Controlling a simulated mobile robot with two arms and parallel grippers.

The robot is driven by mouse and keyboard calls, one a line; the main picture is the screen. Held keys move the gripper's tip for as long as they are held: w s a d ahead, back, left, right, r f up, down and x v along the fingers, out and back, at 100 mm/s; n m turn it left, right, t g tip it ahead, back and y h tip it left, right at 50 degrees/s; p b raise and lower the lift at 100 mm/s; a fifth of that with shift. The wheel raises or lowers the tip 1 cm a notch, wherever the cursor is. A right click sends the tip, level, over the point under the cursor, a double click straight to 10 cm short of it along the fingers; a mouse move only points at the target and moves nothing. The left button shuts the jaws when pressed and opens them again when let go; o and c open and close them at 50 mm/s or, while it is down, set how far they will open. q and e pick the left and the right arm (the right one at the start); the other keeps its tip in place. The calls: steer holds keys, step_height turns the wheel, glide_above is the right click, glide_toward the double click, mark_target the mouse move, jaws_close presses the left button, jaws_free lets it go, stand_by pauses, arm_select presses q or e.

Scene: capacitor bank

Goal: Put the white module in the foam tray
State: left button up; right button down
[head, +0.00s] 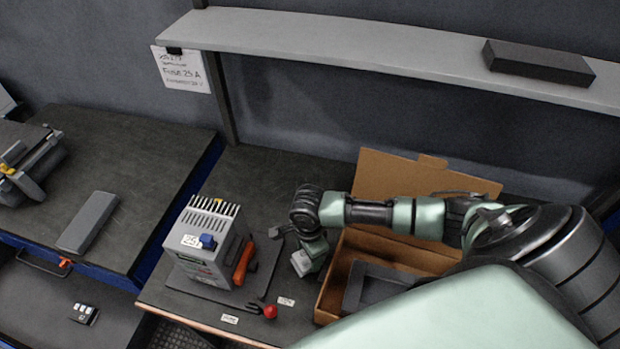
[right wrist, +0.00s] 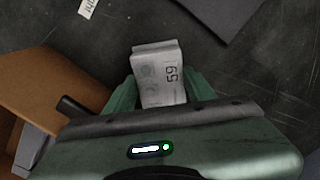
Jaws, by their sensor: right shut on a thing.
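My right gripper (head: 309,262) is shut on the white module (head: 301,263), just left of the open cardboard box (head: 328,284). In the right wrist view the white module (right wrist: 162,75), with "59" printed on it, sits between the green fingers of the right gripper (right wrist: 162,92). The dark grey foam tray (head: 353,288) lies inside the box; my right arm hides much of it. I cannot tell whether the module touches the table. My left gripper is not in view.
A grey finned unit (head: 207,240) labelled "25" stands on a dark plate left of the gripper. An orange-handled tool (head: 243,262) and a red knob (head: 270,311) are near it. A shelf (head: 330,47) runs above the table. A left bench (head: 130,160) carries a grey bar.

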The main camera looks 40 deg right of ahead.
step_height(320, 180, up, 20)
stand_by(0.6)
